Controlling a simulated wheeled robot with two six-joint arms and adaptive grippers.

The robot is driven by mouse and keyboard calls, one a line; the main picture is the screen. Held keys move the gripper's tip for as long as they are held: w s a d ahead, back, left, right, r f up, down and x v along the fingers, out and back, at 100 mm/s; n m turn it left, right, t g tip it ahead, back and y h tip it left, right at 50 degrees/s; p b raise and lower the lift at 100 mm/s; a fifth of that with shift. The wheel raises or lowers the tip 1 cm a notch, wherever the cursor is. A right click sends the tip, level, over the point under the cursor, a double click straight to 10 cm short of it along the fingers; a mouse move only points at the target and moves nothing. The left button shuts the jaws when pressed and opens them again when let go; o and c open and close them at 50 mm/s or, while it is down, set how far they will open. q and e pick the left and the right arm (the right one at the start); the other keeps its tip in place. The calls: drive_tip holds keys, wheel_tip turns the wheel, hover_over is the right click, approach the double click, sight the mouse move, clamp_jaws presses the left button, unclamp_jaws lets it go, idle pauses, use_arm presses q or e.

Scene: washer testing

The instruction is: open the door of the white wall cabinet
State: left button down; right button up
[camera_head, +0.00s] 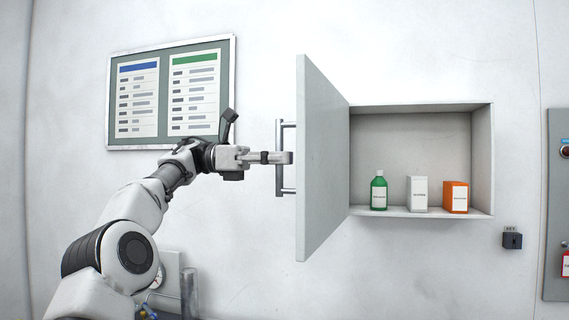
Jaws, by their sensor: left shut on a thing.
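The white wall cabinet (483,160) hangs on the wall right of centre. Its door (318,165) is hinged on the left side and stands wide open, swung out toward me, so the inside shows. A vertical bar handle (279,180) is on the door's outer face. My left gripper (284,157) comes in from the left and is shut on the handle near its middle. My right gripper is not in view.
Inside the cabinet stand a green bottle (378,192), a white box (417,194) and an orange box (455,197). A notice board (150,92) hangs at upper left, behind my left arm. A small dark box (512,239) and a grey panel (556,210) are at right.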

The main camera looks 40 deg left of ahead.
use_arm(q)
drive_tip(key=shift+d+r, duration=0.1)
drive_tip(key=shift+d, duration=0.05)
drive_tip(key=c, duration=1.1)
unclamp_jaws()
drive_tip(key=shift+c, duration=0.2)
